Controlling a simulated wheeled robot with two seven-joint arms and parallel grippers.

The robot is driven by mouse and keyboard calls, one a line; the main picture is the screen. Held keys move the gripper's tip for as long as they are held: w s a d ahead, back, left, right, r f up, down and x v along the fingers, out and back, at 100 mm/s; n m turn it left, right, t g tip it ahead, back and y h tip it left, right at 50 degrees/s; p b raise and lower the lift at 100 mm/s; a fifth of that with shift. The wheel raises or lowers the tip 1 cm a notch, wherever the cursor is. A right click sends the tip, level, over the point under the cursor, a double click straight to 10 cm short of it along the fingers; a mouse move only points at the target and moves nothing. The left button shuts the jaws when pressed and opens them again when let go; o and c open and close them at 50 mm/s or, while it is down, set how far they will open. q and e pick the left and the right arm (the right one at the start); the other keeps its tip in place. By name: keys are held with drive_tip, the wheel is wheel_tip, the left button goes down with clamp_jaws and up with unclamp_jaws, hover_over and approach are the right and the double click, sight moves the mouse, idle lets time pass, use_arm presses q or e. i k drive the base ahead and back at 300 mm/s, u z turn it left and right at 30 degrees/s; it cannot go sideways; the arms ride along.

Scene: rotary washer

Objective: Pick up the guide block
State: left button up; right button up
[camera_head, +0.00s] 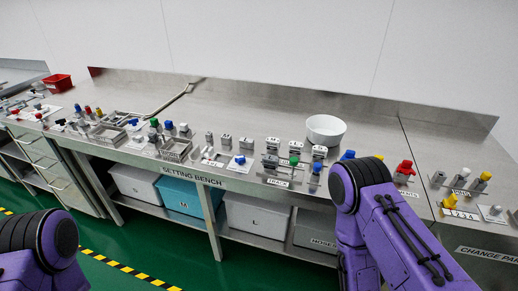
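Several small grey metal blocks stand in a row on the bench's front half, among them one block (273,145) and another block (320,153) to its right. Two more grey blocks (245,143) stand left of these. I cannot tell which one is the guide block; the labels are too small to read. Only purple links of my two arms show, at the lower left and lower right. Neither gripper is in view. My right arm hides part of the bench's front right.
The steel setting bench (250,105) is clear along its back. A white bowl (325,130) stands behind the blocks, and a red bin (58,82) at far left. Coloured-knob parts line the front edge. Bins, including a teal one (190,197), sit on the shelf below.

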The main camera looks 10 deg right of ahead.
sight(271, 162)
drive_tip(key=z, duration=0.4)
drive_tip(key=i, duration=0.8)
drive_tip(key=z, duration=0.55)
